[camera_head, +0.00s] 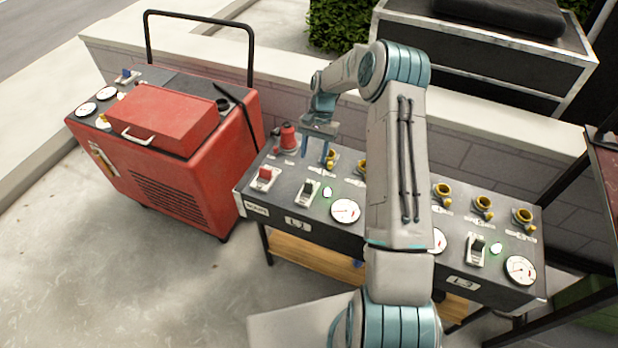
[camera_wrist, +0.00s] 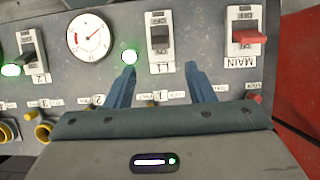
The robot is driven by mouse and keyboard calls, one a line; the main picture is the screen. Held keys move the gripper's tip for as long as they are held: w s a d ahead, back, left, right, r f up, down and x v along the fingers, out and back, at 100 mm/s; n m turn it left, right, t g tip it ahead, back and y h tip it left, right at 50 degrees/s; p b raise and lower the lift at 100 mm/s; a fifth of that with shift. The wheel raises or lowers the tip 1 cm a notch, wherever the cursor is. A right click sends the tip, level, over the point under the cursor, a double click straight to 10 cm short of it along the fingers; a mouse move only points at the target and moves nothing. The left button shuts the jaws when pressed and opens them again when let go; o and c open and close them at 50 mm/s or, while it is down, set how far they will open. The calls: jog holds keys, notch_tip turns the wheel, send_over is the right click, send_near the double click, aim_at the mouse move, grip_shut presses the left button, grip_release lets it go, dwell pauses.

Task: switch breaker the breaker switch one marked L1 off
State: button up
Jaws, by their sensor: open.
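The L1 breaker switch (camera_head: 308,190) is a black lever on a pale plate, on the sloped top of the grey breaker panel (camera_head: 283,219). In the wrist view the L1 switch (camera_wrist: 160,37) appears upside down, just beyond and between my fingertips. Its green lamp (camera_wrist: 129,56) is lit, and it also shows in the head view (camera_head: 327,192). My gripper (camera_head: 329,153) is open and empty, above the back part of the panel. In the wrist view my two blue fingers (camera_wrist: 159,72) are apart and do not visibly touch the lever.
The red MAIN switch (camera_wrist: 247,38) sits beside L1, with a red knob (camera_head: 288,137) behind it. A gauge (camera_head: 345,210) lies on L1's other side. Yellow sockets (camera_head: 483,204) line the panel's back. A red machine (camera_head: 190,160) stands at left. My arm hides the panel's middle.

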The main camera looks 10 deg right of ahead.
aim_at(309, 183)
jog(key=p+x, duration=0.1)
jog(key=x, duration=0.8)
jog(key=shift+f, duration=0.45)
jog(key=shift+c, duration=0.3)
jog(key=c, duration=0.9)
